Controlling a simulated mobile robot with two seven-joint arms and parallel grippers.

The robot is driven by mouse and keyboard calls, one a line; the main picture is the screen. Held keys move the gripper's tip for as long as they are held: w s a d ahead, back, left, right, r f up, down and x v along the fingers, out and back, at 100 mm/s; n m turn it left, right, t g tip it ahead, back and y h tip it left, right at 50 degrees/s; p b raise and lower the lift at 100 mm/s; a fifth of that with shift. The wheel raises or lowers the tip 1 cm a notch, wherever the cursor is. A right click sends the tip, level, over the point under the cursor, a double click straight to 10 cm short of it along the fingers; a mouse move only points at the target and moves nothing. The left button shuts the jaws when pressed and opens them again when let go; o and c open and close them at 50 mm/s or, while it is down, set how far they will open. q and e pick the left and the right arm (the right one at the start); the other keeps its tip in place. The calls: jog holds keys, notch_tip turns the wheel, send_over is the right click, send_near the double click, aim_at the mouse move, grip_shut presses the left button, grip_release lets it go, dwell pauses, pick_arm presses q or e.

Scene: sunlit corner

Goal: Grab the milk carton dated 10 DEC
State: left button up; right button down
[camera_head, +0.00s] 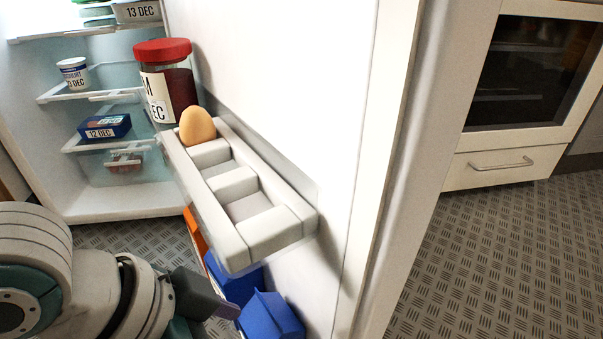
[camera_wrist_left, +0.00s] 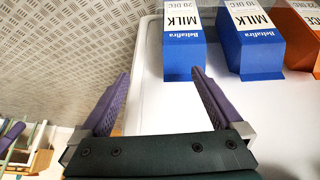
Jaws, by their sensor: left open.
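The blue-and-white milk carton dated 10 DEC (camera_wrist_left: 252,45) stands in the left wrist view between another milk carton, dated 20 DEC (camera_wrist_left: 183,45), and an orange carton (camera_wrist_left: 303,30). In the head view, two blue cartons show low on the fridge door; by its place beside the orange one, the 10 DEC carton (camera_head: 236,285) is the one farther back. Their dates are unreadable there. My left gripper (camera_wrist_left: 161,75) is open and empty, with its fingers short of the cartons. The 20 DEC carton is ahead of it; the 10 DEC carton is to its right. My right gripper is not in view.
An egg rack (camera_head: 268,232) with one egg (camera_head: 197,127) juts from the door above the cartons. A red-lidded jar (camera_head: 166,85) stands behind it. The open fridge's shelves (camera_head: 95,93) are at left. An oven (camera_head: 530,90) stands at right.

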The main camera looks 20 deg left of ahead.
pick_arm(q)
jog(key=w+a+f, duration=0.1)
jog(key=a, duration=0.1)
jog(key=w+a+f, duration=0.2)
jog(key=shift+a+f, duration=0.15)
jog(key=shift+f, duration=0.1)
jog(key=n+t+y, duration=0.1)
send_near(213, 271)
jog(key=x, duration=0.5)
jog(key=shift+s+b, duration=0.1)
jog(key=shift+b, duration=0.2)
jog(key=shift+a+f+t, duration=0.15)
jog(key=shift+a+t, duration=0.05)
jog(key=shift+t, duration=0.1)
jog(key=b+x, duration=0.4)
jog(key=shift+d+f+b, duration=0.25)
jog(key=shift+b, duration=0.05)
jog(key=b+x, duration=0.1)
jog(key=b, duration=0.1)
jog(key=b+x, duration=0.2)
jog(key=w+b+x, duration=0.1)
jog(key=b+x, duration=0.1)
jog(key=shift+d+r, duration=0.2)
jog(key=shift+d, duration=0.1)
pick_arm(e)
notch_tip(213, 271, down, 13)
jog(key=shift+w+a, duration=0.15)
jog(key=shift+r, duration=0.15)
